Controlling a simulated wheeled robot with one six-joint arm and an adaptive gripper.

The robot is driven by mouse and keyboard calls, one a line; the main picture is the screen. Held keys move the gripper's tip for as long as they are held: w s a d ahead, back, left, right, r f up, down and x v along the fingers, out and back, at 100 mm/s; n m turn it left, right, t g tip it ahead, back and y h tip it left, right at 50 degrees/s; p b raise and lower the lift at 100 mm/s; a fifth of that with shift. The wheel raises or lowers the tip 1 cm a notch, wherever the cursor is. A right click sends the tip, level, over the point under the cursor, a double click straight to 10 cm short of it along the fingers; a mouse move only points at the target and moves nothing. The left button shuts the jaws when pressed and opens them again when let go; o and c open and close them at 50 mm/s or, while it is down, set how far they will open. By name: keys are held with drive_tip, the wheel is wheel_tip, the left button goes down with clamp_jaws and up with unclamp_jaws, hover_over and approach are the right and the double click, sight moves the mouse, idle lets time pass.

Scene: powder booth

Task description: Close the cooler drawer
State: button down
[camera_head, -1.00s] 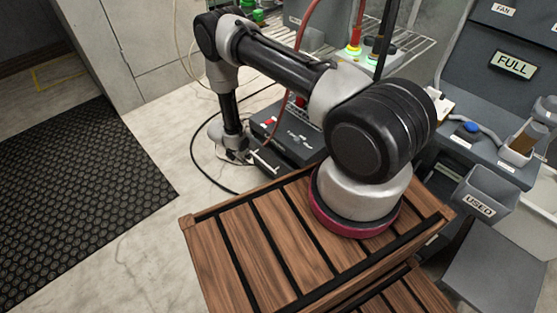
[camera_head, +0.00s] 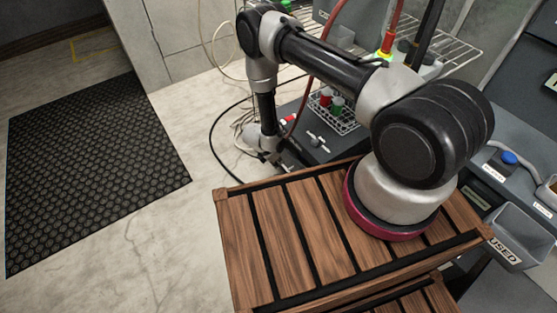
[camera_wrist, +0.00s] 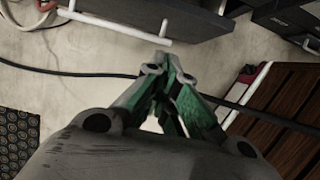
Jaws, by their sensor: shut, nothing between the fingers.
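A dark grey box-shaped unit (camera_head: 318,143), seemingly the cooler, stands on the floor behind my wooden-slatted base in the head view. In the wrist view a dark front (camera_wrist: 135,10) with a white bar handle (camera_wrist: 115,27) shows at the top; it seems to be the drawer. How far it stands out is unclear. My gripper (camera_wrist: 160,70) is shut and empty, its green-padded fingers together, with the fingertips just below the handle's right end in the picture. I cannot tell whether they touch. In the head view the gripper is small and mostly hidden beside the unit.
A wire rack (camera_head: 338,118) with red- and green-capped bottles sits on the unit. Dark cables (camera_head: 215,135) lie on the floor at its left. A black mat (camera_head: 95,165) covers the floor further left. A grey bin marked USED (camera_head: 515,238) is at the right.

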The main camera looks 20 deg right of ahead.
drive_tip(key=shift+w+d+f, duration=0.35)
drive_tip(key=shift+d+f, duration=0.6)
drive_tip(key=shift+d, duration=0.05)
drive_tip(key=shift+w+d+f, duration=0.3)
drive_tip(key=shift+d+f, duration=0.65)
drive_tip(key=shift+f, duration=0.05)
drive_tip(key=shift+w+d+f, duration=0.35)
drive_tip(key=shift+d+f, duration=0.6)
drive_tip(key=shift+d, duration=0.05)
